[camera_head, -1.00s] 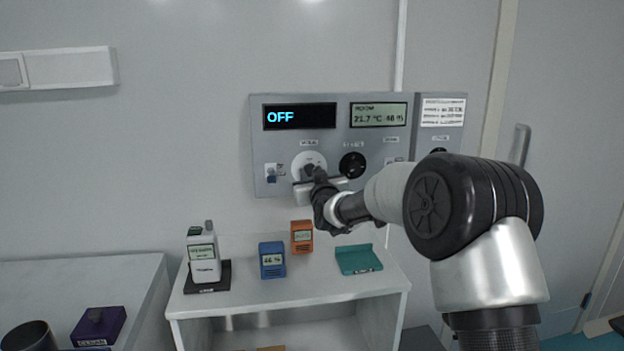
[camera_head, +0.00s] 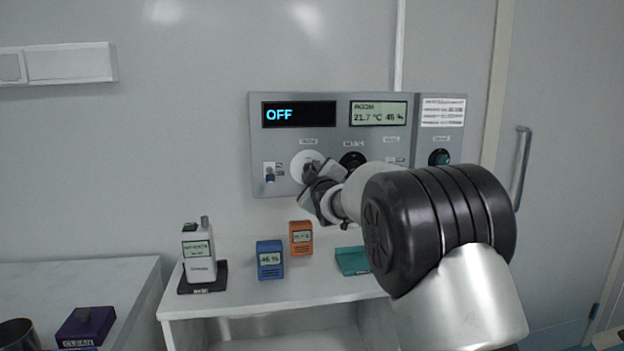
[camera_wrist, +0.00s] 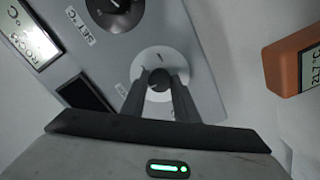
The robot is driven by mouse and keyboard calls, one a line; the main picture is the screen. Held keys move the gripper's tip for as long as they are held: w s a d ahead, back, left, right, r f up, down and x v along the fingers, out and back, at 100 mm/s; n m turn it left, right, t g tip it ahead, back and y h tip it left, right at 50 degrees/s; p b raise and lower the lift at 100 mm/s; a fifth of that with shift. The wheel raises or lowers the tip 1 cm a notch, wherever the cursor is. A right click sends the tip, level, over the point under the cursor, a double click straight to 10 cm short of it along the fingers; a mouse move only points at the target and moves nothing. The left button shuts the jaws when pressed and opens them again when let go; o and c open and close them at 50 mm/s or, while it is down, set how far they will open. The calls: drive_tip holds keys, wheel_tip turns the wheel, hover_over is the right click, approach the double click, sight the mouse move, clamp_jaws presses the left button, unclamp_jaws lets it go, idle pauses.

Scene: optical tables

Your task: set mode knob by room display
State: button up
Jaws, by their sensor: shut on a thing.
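The mode knob is a dark knob on a white round dial (camera_head: 301,160) on the grey wall panel, left of a black knob (camera_head: 353,160). My gripper (camera_head: 311,172) is at the dial and hides part of it. In the wrist view my gripper's fingers (camera_wrist: 160,88) are shut on the dark mode knob (camera_wrist: 159,79), with the white dial (camera_wrist: 150,60) around it. The mode screen (camera_head: 299,115) reads OFF. The room display (camera_head: 378,114) reads 21.7 °C and what looks like 45 %.
Below, a white shelf (camera_head: 225,303) bears a handheld meter (camera_head: 199,260), a blue box (camera_head: 270,260), an orange box (camera_head: 301,238) and a teal tray (camera_head: 352,261).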

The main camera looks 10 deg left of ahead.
drive_tip(key=shift+n, duration=0.4)
drive_tip(key=o, duration=1.1)
drive_tip(key=shift+c, duration=0.2)
drive_tip(key=v, duration=1.7)
drive_tip(key=shift+s, duration=0.2)
drive_tip(key=shift+d, duration=0.15)
